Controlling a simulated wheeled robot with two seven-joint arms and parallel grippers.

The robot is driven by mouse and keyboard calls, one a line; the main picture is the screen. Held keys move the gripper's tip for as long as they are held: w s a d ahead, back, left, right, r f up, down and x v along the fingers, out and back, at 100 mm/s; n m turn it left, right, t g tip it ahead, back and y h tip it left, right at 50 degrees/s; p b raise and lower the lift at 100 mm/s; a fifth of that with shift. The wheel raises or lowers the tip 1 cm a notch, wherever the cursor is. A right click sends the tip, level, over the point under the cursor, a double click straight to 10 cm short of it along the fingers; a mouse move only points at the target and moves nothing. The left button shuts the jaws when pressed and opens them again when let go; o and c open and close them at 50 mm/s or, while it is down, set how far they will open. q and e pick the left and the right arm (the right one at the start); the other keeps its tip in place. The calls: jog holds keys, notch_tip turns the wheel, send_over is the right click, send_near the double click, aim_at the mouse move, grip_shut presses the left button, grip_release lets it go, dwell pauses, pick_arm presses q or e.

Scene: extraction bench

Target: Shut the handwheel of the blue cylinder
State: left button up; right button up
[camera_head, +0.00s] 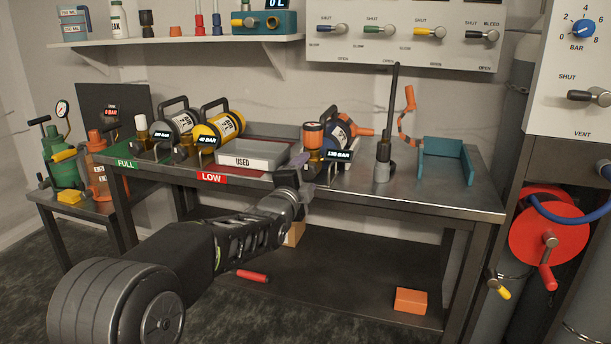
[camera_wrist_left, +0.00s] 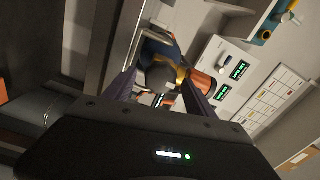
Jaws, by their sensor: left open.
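The blue cylinder (camera_head: 339,132) lies in a dark cradle on the bench, with a "130 BAR" tag (camera_head: 338,155) at its front. An orange round knob with a dark band, seemingly its handwheel (camera_head: 313,134), stands upright at its left end above a brass part. My left gripper (camera_head: 299,163) is just in front of and below that knob, open; whether it touches cannot be told. In the left wrist view the open fingers (camera_wrist_left: 160,90) flank a dark round shape with blue (camera_wrist_left: 163,48) behind it and orange at the right. The gap between them looks partly hidden. My right gripper is out of view.
A grey "USED" tray (camera_head: 253,163) sits left of the gripper. Yellow (camera_head: 219,126) and grey (camera_head: 183,121) cylinders lie farther left. A dark upright tool (camera_head: 384,140) and a teal bracket (camera_head: 446,160) stand to the right. The bench's front right is clear.

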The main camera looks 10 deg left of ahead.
pick_arm(q)
jog(key=s+p, duration=0.1)
jog(key=s, duration=0.6)
jog(key=shift+s+a, duration=0.25)
jog(key=shift+s, duration=0.05)
